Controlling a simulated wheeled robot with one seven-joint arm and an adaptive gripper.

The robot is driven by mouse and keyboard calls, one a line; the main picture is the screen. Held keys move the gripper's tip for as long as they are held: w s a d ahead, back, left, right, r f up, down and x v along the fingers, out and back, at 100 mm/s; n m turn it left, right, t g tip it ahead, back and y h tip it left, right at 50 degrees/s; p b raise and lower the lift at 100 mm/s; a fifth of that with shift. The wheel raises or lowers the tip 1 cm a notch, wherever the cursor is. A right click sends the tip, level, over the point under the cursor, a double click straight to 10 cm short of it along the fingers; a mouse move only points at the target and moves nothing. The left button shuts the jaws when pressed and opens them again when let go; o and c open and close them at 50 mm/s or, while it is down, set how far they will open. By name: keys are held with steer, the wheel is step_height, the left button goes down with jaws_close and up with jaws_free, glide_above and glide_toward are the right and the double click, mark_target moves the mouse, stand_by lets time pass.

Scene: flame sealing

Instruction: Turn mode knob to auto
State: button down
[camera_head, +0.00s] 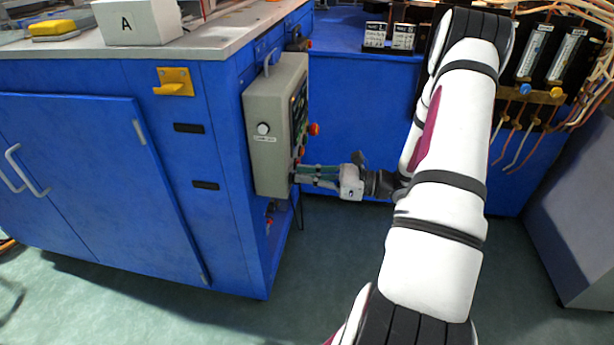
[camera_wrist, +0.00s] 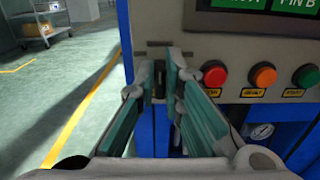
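The grey control box (camera_head: 272,100) is mounted on the side of the blue cabinet. My gripper (camera_head: 298,175) is at the lower part of its front panel. In the wrist view my gripper (camera_wrist: 160,76) has its teal-padded fingers close together at the panel, left of the buttons. A narrow dark part, apparently the mode knob (camera_wrist: 159,87), shows between the fingertips. The fingers hide most of it and its pointer direction. Whether they press on it I cannot tell. A small dark label (camera_wrist: 158,43) sits above it, partly covered.
To the right are a red button (camera_wrist: 214,76), an orange button (camera_wrist: 263,76) and a green button (camera_wrist: 306,76), with a screen (camera_wrist: 256,22) above.

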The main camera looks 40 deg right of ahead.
steer(key=shift+m+p, duration=0.4)
steer(key=shift+p, duration=0.2)
steer(key=m+p, duration=0.7)
steer(key=m, duration=0.1)
steer(key=shift+w+d+f, duration=0.2)
steer(key=shift+w+d, duration=0.05)
steer(key=shift+d, duration=0.15)
steer(key=c, duration=1.7)
jaws_free()
steer(key=shift+d, duration=0.1)
steer(key=v, duration=1.2)
